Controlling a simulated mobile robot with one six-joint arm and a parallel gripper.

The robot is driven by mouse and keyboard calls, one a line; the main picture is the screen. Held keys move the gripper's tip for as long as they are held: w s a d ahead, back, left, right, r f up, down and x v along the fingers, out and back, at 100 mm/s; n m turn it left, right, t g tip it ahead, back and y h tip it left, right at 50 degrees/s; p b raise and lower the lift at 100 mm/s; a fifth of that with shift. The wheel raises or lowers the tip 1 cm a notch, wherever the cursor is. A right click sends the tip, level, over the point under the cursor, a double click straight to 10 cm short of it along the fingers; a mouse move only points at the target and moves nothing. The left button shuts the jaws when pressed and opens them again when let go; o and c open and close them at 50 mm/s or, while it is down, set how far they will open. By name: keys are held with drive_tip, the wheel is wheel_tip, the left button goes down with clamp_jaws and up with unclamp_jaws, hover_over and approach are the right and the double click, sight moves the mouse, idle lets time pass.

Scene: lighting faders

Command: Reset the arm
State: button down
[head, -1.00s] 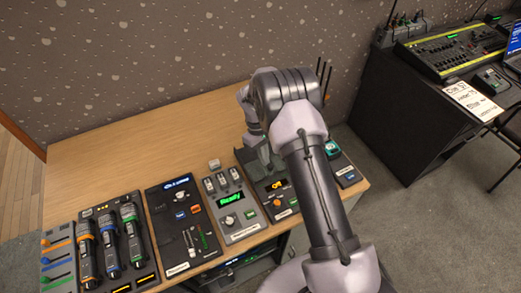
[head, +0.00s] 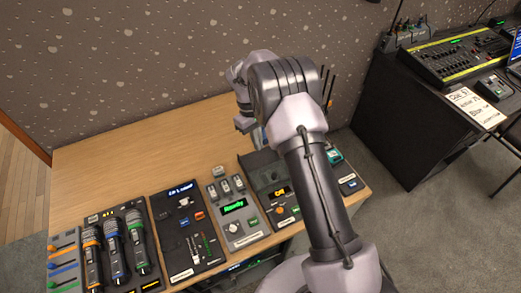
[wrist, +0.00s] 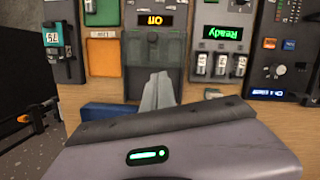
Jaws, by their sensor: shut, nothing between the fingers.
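My gripper (wrist: 158,92) is shut and empty in the wrist view, its pale fingers together. It is in front of the control box (wrist: 155,22) with an orange lit display and a smoky cover, with no clear contact. In the head view, my arm hides the fingertips, and my wrist is raised above the desk behind that box (head: 283,208). The grey box with three small faders (head: 236,222) has a green "Ready" display; it also shows upside down in the wrist view (wrist: 222,50).
The wooden desk (head: 150,150) is clear behind the boxes. A black fader panel (head: 183,245), several microphones (head: 115,250) and colored sliders (head: 65,265) line its front left. A teal-screen box (head: 345,180) is at the right. The patterned wall (head: 120,60) stands behind.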

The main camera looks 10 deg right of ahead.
drive_tip(key=s+r+m+t+y+b, duration=0.1)
drive_tip(key=s+r+m, duration=0.15)
drive_tip(key=r, duration=0.45)
drive_tip(key=s+r+m+t+b, duration=0.1)
drive_tip(key=s+r+b, duration=0.1)
drive_tip(key=s+r, duration=0.35)
drive_tip(key=s+r+m+t+y+b, duration=0.1)
drive_tip(key=s+r+t, duration=0.1)
drive_tip(key=r, duration=0.6)
drive_tip(key=s+m+t+y+b, duration=0.1)
drive_tip(key=s+m+t+b, duration=0.2)
drive_tip(key=s, duration=1.6)
drive_tip(key=m+t, duration=0.1)
drive_tip(key=m, duration=0.2)
drive_tip(key=shift+s+a+r, duration=0.2)
drive_tip(key=shift+s+r, duration=0.15)
drive_tip(key=shift+r, duration=0.05)
